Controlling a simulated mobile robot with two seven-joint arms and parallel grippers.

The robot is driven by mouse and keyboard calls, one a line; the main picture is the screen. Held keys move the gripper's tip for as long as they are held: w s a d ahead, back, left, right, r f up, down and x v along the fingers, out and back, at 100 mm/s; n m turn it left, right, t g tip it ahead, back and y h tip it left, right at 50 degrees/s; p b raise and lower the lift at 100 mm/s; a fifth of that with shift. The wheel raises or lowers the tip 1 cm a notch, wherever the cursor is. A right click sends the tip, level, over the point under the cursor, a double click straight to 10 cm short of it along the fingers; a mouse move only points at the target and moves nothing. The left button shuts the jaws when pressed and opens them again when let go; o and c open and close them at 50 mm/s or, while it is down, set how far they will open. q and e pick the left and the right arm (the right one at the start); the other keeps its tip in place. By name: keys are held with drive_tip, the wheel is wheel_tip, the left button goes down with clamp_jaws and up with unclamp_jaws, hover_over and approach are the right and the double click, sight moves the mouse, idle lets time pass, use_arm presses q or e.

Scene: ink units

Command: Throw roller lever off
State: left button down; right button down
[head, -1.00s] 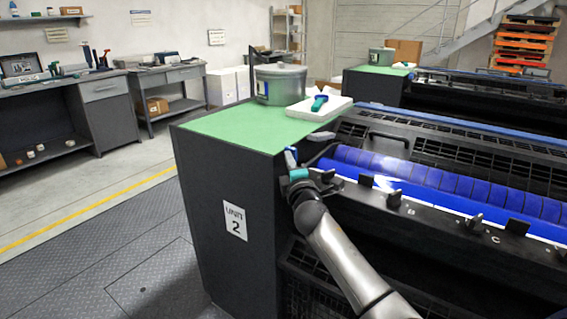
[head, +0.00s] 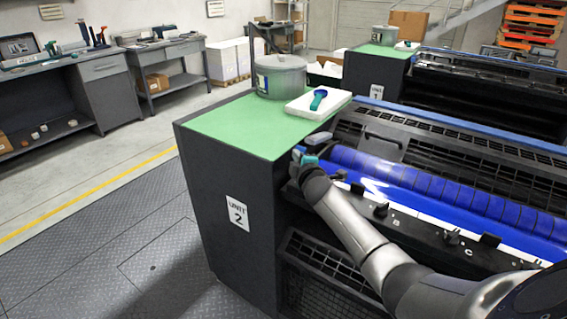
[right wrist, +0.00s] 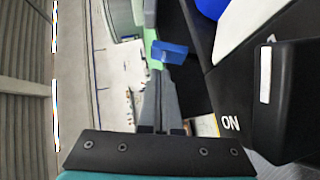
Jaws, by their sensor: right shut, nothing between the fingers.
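My right gripper (head: 302,156) is at the near right corner of the Unit 2 cabinet (head: 215,190), beside the end of the blue roller (head: 420,180). Its fingers are shut and empty; in the right wrist view the closed blue tips (right wrist: 169,52) also show. A small grey handle (head: 318,138), probably the roller lever, stands just behind the gripper; I cannot tell whether they touch. The lever's exact position is unclear. My left gripper is out of view.
On the cabinet's green top (head: 225,128) stand a grey tub (head: 281,78) and a white pad (head: 335,103) with a teal-handled tool (head: 318,99). A second unit (head: 378,75) is behind. Open floor (head: 100,230) lies to the left.

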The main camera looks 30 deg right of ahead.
drive_tip(key=d+p, duration=0.1)
drive_tip(key=d+m+g+p, duration=0.1)
drive_tip(key=p, duration=0.1)
drive_tip(key=shift+w+y+p, duration=0.3)
idle(0.4)
